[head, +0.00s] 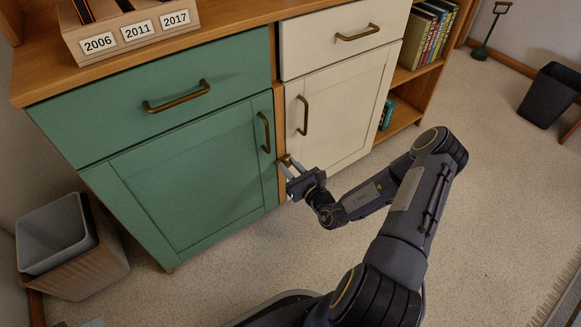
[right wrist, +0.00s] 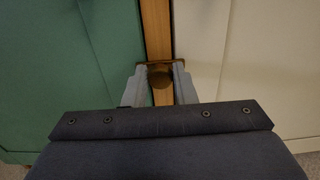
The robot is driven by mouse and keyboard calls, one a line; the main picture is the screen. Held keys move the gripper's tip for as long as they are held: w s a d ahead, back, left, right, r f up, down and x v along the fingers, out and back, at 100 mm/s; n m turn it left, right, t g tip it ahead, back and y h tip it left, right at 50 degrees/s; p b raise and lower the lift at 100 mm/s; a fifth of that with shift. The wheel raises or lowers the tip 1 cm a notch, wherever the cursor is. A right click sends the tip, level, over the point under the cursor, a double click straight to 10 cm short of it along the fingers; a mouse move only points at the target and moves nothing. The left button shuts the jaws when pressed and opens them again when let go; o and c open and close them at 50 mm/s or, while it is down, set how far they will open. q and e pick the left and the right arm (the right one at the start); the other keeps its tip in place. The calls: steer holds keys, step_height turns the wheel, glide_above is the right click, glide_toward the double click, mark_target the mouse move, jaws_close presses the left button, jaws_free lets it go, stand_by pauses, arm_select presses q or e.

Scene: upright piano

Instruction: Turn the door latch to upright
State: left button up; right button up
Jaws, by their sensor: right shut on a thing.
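The latch (right wrist: 160,65) is a small dark brown piece on the wooden post (right wrist: 157,25) between the green door (head: 190,178) and the white door (head: 340,105). In the right wrist view it lies crosswise, level rather than upright. My right gripper (head: 286,164) is at the latch, low on the post, with one finger on each side. In the right wrist view the right gripper (right wrist: 160,76) is shut on the latch; the fingers hide its ends in part. Both doors look closed. My left gripper is not in view.
Bronze handles on the green door (head: 265,132) and white door (head: 302,115) are just above the gripper. Drawers with handles sit over both doors. A bin (head: 60,240) stands at the left. Books fill a shelf (head: 425,40) at the right. The carpet (head: 500,170) at right is mostly clear.

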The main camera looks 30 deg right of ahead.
steer(key=shift+r+m+p, duration=0.15)
steer(key=shift+m+p, duration=0.45)
steer(key=shift+p, duration=0.35)
steer(key=m+p, duration=0.5)
steer(key=m, duration=0.1)
steer(key=shift+d, duration=0.1)
steer(key=m+p, duration=0.1)
steer(key=m, duration=0.1)
steer(key=shift+m+p, duration=0.3)
steer(key=shift+p, duration=0.05)
steer(key=m+p, duration=0.1)
steer(key=m, duration=0.1)
steer(key=shift+f+m, duration=0.2)
steer(key=shift+m, duration=0.2)
steer(key=m, duration=0.5)
steer(key=shift+f+p, duration=0.15)
steer(key=shift+p, duration=0.25)
steer(key=shift+m, duration=0.3)
steer(key=o, duration=1)
steer(key=shift+c, duration=0.2)
